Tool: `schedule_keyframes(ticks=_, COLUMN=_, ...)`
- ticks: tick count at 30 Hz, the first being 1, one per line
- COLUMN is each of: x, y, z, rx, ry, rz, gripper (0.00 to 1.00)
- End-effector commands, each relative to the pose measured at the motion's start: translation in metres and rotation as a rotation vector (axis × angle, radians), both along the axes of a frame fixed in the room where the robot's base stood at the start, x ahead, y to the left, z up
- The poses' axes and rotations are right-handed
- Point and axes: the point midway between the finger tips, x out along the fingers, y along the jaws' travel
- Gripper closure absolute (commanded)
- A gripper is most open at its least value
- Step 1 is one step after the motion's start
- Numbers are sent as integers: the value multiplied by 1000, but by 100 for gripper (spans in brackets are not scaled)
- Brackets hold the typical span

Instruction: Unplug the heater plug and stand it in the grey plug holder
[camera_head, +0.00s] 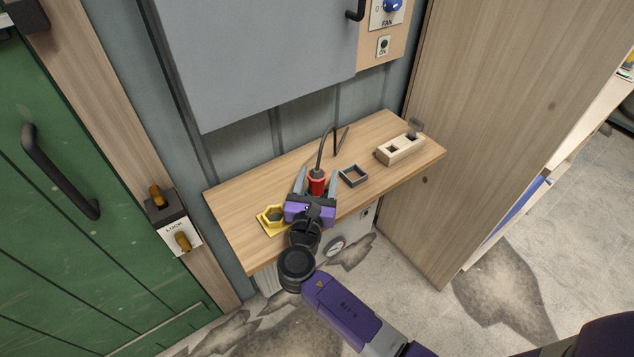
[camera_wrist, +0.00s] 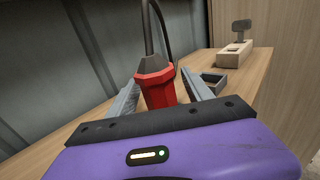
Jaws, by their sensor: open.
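The red heater plug (camera_head: 317,183) stands upright on the wooden shelf, with a dark cable rising from its top. In the wrist view the plug (camera_wrist: 157,87) is between the two grey fingers of my gripper (camera_wrist: 158,97), with a gap on each side. My gripper (camera_head: 316,181) is open around the plug. The plug's lower end is hidden behind my gripper's body, so I cannot tell whether it sits in a socket. The grey plug holder (camera_head: 353,176) is a square open frame on the shelf, just right of the plug; it also shows in the wrist view (camera_wrist: 212,82).
A yellow hexagonal holder (camera_head: 271,219) lies left of my gripper. A wooden block with square holes (camera_head: 400,149) stands at the shelf's right end. A grey cabinet (camera_head: 250,60) hangs above the shelf at the back. A tall wooden panel (camera_head: 500,110) bounds the right side.

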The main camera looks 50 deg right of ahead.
Motion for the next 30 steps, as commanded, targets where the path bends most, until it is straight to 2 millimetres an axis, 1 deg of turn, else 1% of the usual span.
schedule_keyframes(ticks=1, x=3, y=-5, z=0, rx=0, ry=-1, rz=-1, gripper=41)
schedule_keyframes(ticks=4, x=5, y=-9, z=0, rx=0, ry=-1, rz=-1, gripper=41)
schedule_keyframes(ticks=10, x=5, y=-9, z=0, rx=1, ry=0, rz=0, gripper=41)
schedule_keyframes(ticks=11, x=5, y=-9, z=0, rx=1, ry=0, rz=0, gripper=43)
schedule_keyframes(ticks=12, x=5, y=-9, z=0, rx=1, ry=0, rz=0, gripper=51)
schedule_keyframes(ticks=14, x=5, y=-9, z=0, rx=0, ry=-1, rz=0, gripper=62)
schedule_keyframes(ticks=18, x=5, y=-9, z=0, rx=1, ry=0, rz=0, gripper=90)
schedule_keyframes(ticks=20, x=5, y=-9, z=0, rx=1, ry=0, rz=0, gripper=100)
schedule_keyframes(ticks=30, x=5, y=-9, z=2, rx=1, ry=-2, rz=0, gripper=100)
